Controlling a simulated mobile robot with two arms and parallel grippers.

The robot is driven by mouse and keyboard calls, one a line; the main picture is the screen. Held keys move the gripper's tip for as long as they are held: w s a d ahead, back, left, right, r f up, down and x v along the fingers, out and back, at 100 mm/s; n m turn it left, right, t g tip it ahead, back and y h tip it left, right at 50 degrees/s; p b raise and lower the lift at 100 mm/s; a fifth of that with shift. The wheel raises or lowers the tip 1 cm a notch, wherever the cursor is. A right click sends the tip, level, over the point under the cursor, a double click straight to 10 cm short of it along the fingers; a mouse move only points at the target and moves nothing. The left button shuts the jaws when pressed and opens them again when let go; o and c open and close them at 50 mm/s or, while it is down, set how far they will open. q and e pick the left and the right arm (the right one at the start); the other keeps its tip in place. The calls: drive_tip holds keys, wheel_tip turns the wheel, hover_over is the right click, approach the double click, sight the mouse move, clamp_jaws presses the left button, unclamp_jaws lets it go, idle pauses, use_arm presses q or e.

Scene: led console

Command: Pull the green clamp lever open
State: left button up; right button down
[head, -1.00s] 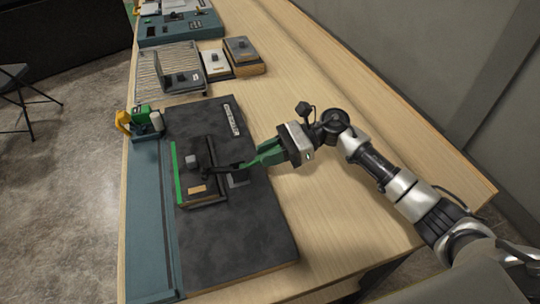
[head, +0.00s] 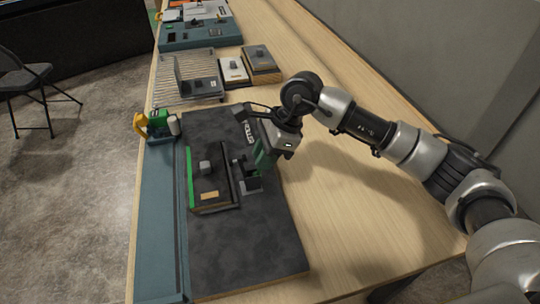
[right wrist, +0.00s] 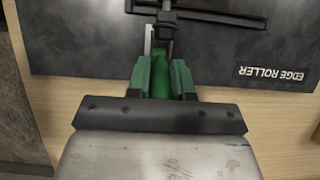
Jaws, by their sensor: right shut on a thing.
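The green clamp lever (right wrist: 160,76) shows in the right wrist view between the two green fingers of my right gripper (right wrist: 162,78). Its grip end is green, and a dark metal linkage (right wrist: 167,30) leads from it to the board. In the head view my right gripper (head: 263,162) points down at the clamp, shut on the lever, whose grip is mostly hidden there. The clamp's grey base (head: 250,186) sits right of a dark fixture block (head: 212,182) with a green strip along its left edge. My left gripper is not in view.
The fixture lies on a dark board (head: 245,255) labelled "EDGE ROLLER", on a wooden table (head: 340,215). A small green and yellow device (head: 158,124) stands at the board's far left corner. Several boxes and panels stand farther back. The table right of the board is clear.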

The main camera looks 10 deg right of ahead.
drive_tip(key=shift+a+r+h, duration=0.1)
drive_tip(key=shift+a+h, duration=0.3)
drive_tip(key=shift+h, duration=0.3)
drive_tip(key=c, duration=1)
unclamp_jaws()
drive_tip(key=shift+a, duration=0.1)
drive_tip(key=shift+r, duration=0.1)
drive_tip(key=b+v, duration=0.2)
drive_tip(key=v, duration=0.8)
drive_tip(key=shift+r, duration=0.3)
